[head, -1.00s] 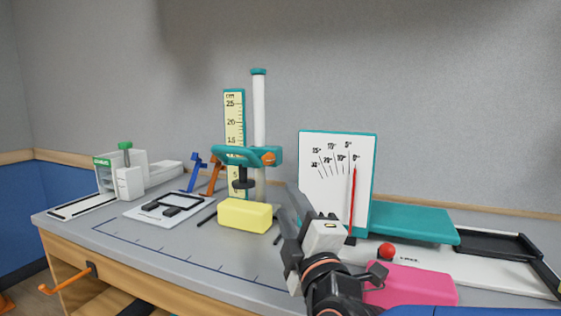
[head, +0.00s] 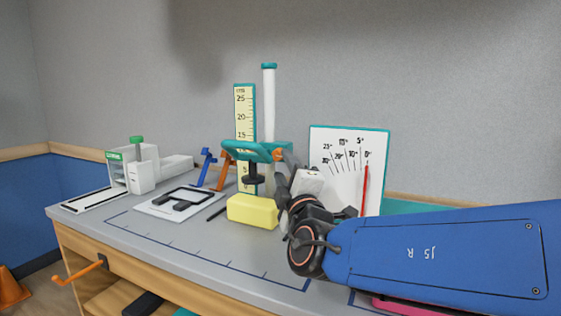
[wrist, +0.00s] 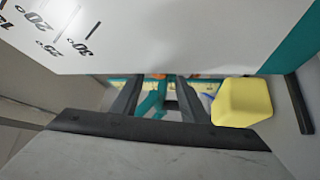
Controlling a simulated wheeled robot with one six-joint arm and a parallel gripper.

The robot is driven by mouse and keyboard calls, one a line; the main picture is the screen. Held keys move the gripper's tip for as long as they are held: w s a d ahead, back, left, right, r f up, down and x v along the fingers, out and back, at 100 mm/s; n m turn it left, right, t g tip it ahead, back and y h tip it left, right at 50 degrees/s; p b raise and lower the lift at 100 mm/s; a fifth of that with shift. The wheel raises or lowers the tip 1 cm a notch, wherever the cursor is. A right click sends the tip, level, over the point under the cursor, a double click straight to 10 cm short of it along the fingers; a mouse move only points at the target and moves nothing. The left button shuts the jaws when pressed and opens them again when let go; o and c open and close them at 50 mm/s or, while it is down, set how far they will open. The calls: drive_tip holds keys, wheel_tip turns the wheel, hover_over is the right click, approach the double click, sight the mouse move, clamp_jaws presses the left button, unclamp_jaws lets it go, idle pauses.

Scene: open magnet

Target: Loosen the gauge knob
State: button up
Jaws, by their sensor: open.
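The height gauge stands at the back of the bench, with a cream scale (head: 246,105), a white post (head: 269,105) and a teal slider (head: 248,151). Its orange gauge knob (head: 279,154) is on the slider's right side, partly hidden by my gripper (head: 284,168). My gripper is open and empty, beside the knob from the right in the head view. In the wrist view, my open fingers (wrist: 157,86) point toward the gauge. An orange bit of the knob (wrist: 155,76) shows between their tips; I cannot tell whether they touch it.
A yellow block (head: 252,210) lies in front of the gauge, close to one finger in the wrist view (wrist: 243,101). The white angle board (head: 338,152) with a red pointer (head: 365,190) stands close to my gripper. Blue and orange stands (head: 207,165) are left of the gauge.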

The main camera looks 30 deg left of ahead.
sight(279, 157)
drive_tip(key=shift+x, duration=2.25)
clamp_jaws()
